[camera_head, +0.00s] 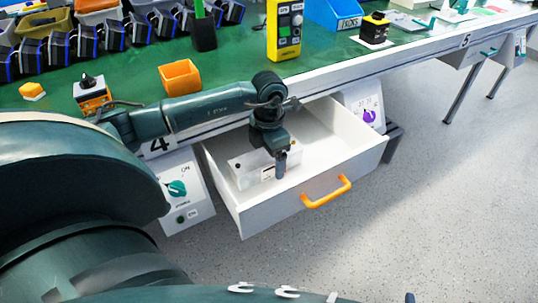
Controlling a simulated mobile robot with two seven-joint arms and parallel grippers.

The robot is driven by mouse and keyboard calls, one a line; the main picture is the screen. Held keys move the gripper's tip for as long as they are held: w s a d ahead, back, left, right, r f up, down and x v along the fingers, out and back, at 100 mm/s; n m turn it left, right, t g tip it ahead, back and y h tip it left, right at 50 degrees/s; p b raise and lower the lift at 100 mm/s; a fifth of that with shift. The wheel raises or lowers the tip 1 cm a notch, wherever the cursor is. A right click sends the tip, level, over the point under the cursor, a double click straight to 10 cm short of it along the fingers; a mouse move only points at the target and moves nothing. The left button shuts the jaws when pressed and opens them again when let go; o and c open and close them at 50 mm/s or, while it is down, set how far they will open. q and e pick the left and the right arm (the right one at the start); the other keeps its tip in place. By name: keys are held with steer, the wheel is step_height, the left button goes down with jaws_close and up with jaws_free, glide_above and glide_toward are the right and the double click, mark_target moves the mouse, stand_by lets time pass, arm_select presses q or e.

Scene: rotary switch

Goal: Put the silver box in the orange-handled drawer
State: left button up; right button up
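The orange-handled drawer (363,162) is pulled open under the green bench, and its orange handle (327,191) is on its front. A pale silver-white box (246,171) is inside the drawer, toward its left side, partly hidden by my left gripper. My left gripper (281,169) points down into the drawer at the right part of the box. Its fingers look close together, but I cannot tell whether they grip the box or are only beside it. My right gripper is not in view.
On the green bench (130,68) stand an orange bin (180,77), a yellow device (285,30) and a black-and-orange rotary switch (92,92). Panels with a teal knob (176,188) and a purple knob (369,116) flank the drawer. The floor at right is clear.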

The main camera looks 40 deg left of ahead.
mark_target(269, 158)
arm_select(q)
steer(key=shift+o, duration=1.2)
steer(key=shift+r, duration=0.15)
step_height(269, 158, up, 12)
steer(key=p, duration=0.2)
steer(key=shift+p, duration=0.3)
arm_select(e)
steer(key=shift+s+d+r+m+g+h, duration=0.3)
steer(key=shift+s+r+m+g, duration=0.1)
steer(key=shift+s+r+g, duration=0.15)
